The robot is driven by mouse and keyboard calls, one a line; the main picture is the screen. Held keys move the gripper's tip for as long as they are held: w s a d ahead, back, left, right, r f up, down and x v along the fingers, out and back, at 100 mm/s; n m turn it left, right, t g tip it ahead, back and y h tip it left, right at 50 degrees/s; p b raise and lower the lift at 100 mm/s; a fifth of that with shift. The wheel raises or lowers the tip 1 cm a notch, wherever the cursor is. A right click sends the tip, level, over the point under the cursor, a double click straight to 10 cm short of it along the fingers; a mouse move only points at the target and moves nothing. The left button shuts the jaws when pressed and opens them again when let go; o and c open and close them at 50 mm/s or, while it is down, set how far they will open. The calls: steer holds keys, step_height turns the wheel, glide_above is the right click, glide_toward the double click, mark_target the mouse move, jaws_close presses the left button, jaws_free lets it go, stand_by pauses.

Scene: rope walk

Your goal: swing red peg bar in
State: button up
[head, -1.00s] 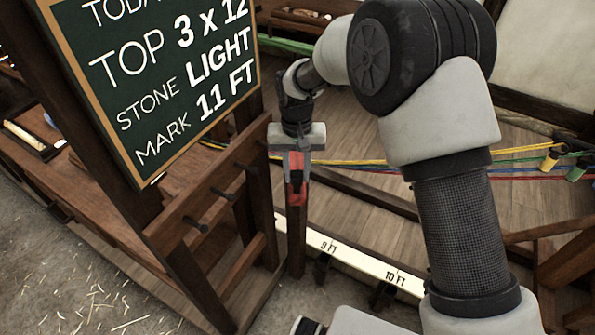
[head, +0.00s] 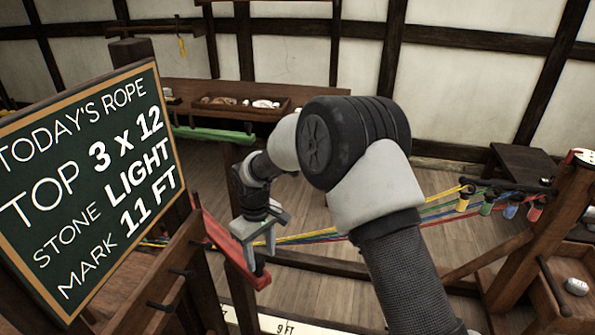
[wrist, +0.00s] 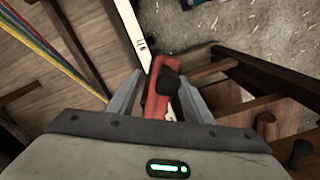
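The red peg bar (head: 222,243) slants down to the right from beside the chalkboard in the head view. A dark peg stands near its near end. My gripper (head: 256,245) points down over that end, its two fingers spread. In the wrist view the red bar (wrist: 155,92) and its dark peg (wrist: 168,83) lie between the fingertips (wrist: 160,88). Small gaps seem to show on both sides, so the gripper looks open around the peg. Contact with the bar cannot be made out. The bar's far end is partly hidden by the wooden frame.
The chalkboard (head: 95,185) and its pegged wooden frame stand close on the left. A green bar (head: 213,134) lies behind my wrist. Coloured ropes (head: 315,238) run right to hooks on a post. A white foot-marked rail (head: 285,327) lies below.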

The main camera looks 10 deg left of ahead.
step_height(320, 180, up, 18)
steer(key=w+d+n, duration=0.1)
steer(key=w+n, duration=0.2)
steer(key=s+d+r+m+t, duration=0.1)
steer(key=s+d+r+m, duration=0.2)
steer(key=d+r, duration=0.5)
steer(key=shift+d+r+p, duration=0.2)
steer(key=shift+d+p, duration=0.25)
steer(key=shift+d, duration=0.4)
steer(key=shift+c, duration=0.4)
